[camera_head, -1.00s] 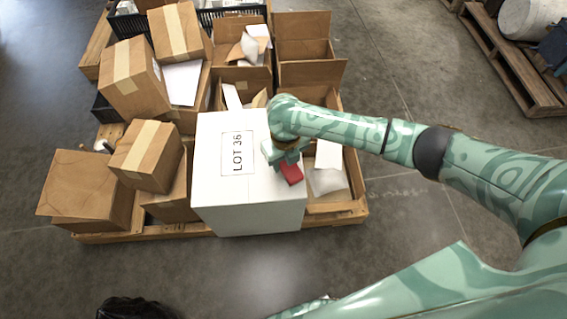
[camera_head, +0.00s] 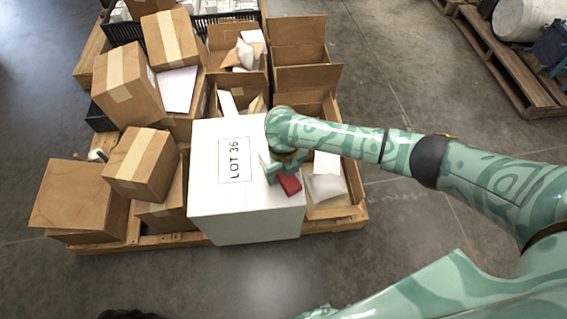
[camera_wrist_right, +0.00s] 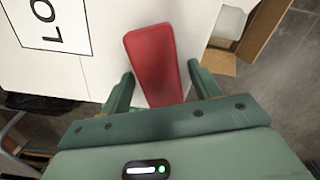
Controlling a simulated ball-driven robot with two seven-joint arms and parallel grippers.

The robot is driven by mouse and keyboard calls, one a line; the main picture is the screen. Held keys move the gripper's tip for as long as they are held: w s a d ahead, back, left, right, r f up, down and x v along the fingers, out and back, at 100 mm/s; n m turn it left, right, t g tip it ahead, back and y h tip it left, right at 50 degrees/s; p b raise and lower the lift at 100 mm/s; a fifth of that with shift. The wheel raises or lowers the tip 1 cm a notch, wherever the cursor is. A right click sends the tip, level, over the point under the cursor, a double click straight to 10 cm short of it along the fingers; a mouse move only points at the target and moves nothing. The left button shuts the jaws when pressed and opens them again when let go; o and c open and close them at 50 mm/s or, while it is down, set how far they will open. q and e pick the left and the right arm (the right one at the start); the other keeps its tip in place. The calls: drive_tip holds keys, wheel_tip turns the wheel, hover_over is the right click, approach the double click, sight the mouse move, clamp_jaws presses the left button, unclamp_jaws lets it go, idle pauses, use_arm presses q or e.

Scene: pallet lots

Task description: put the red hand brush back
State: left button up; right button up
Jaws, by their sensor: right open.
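The red hand brush (camera_head: 290,184) lies on top of the white box marked LOT 36 (camera_head: 220,212), near its right edge. My right gripper (camera_head: 281,172) is right above it, partly covering it in the head view. In the right wrist view the red brush (camera_wrist_right: 153,62) reaches in between the two fingers of the open right gripper (camera_wrist_right: 160,88), with a gap beside each finger. Part of the brush is hidden behind the gripper body. The white box top (camera_wrist_right: 95,75) lies under it. My left gripper is not in view.
Several cardboard boxes (camera_head: 128,82) crowd the pallet left of the white box. Open cartons (camera_head: 302,75) stand behind it, and one with white packing (camera_head: 326,187) is at its right. Bare floor (camera_head: 400,215) lies to the right. Another pallet (camera_head: 510,70) is at far right.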

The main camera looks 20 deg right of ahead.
wheel_tip(320, 180, up, 4)
drive_tip(key=shift+w+f+p, duration=0.1)
drive_tip(key=shift+f+p, duration=0.1)
drive_tip(key=shift+p, duration=0.75)
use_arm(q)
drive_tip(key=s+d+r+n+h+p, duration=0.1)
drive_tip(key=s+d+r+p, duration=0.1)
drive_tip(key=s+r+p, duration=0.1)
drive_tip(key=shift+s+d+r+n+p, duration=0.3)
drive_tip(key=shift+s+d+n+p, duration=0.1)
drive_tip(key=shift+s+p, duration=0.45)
use_arm(e)
wheel_tip(320, 180, up, 8)
drive_tip(key=shift+r, duration=0.25)
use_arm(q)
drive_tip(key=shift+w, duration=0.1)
